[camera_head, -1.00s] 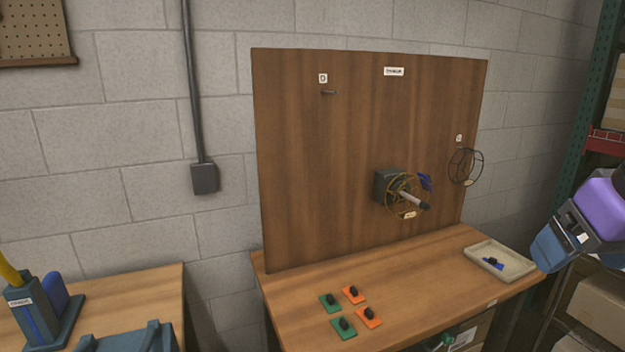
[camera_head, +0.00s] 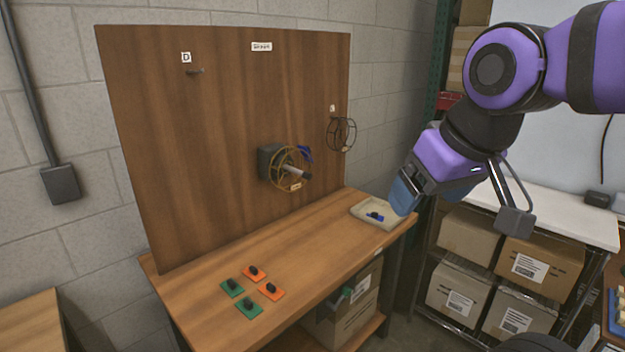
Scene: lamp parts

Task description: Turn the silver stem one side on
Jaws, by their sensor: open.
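The silver stem (camera_head: 298,173) sticks out from a dark grey block (camera_head: 268,160) on the upright wooden board (camera_head: 200,120). A yellow wire ring (camera_head: 274,181) stands around the stem, and a blue part (camera_head: 305,154) shows at its upper right. The stem has a dark tip. My gripper (camera_head: 402,197) hangs to the right of the board, well apart from the stem, near the tray at the bench's right end. It is open, and I see nothing held in it.
Green pads (camera_head: 248,309) and orange pads (camera_head: 270,291) with black knobs lie on the bench. A black wire ring (camera_head: 341,134) hangs at the board's right edge. Shelved boxes (camera_head: 480,236) stand at right.

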